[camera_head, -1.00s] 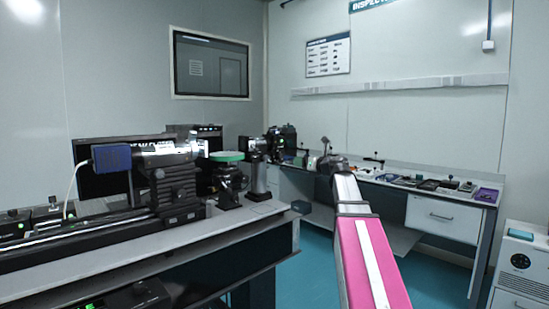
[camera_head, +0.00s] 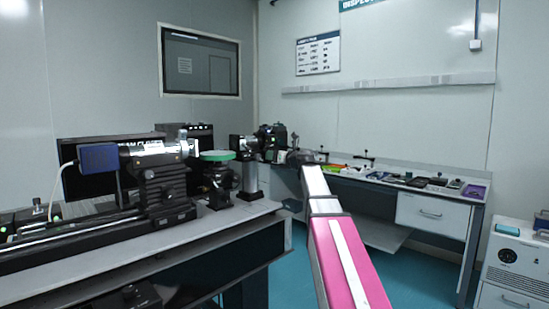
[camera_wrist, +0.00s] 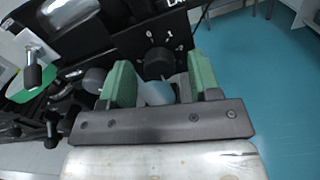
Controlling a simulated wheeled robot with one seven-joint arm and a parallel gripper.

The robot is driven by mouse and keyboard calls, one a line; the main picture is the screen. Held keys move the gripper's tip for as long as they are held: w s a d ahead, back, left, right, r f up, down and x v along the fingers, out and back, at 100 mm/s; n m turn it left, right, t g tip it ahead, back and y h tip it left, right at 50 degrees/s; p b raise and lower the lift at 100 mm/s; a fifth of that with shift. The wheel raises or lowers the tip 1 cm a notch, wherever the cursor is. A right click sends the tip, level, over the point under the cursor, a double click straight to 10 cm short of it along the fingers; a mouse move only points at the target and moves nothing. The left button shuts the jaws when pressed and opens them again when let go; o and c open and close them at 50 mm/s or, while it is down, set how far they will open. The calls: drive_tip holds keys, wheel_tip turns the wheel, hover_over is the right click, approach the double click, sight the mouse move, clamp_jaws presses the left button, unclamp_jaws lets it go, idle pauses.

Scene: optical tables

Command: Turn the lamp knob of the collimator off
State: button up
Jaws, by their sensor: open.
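A black round knob (camera_wrist: 158,64) with white marks around it sits on a black panel (camera_wrist: 183,30) in the wrist view. Part of a white label starting with "LA" shows above it. My gripper (camera_wrist: 160,80) is open, its two green-padded fingers on either side of the knob in the picture; I cannot tell whether they touch it. A pale cylinder (camera_wrist: 155,93) shows between the fingers. In the head view my gripper (camera_head: 303,157) is small and far off, just right of a black instrument (camera_head: 270,138) with a green light. The knob cannot be made out there.
The left optical table (camera_head: 225,225) carries a silver barrel with a blue box (camera_head: 99,157) and a green round stage (camera_head: 217,155). A bench (camera_head: 400,190) with small parts runs along the back right. A white cabinet (camera_head: 510,262) stands at the right. Teal floor lies between.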

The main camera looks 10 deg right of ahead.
drive_tip(key=shift+w, duration=0.1)
drive_tip(key=c, duration=0.9)
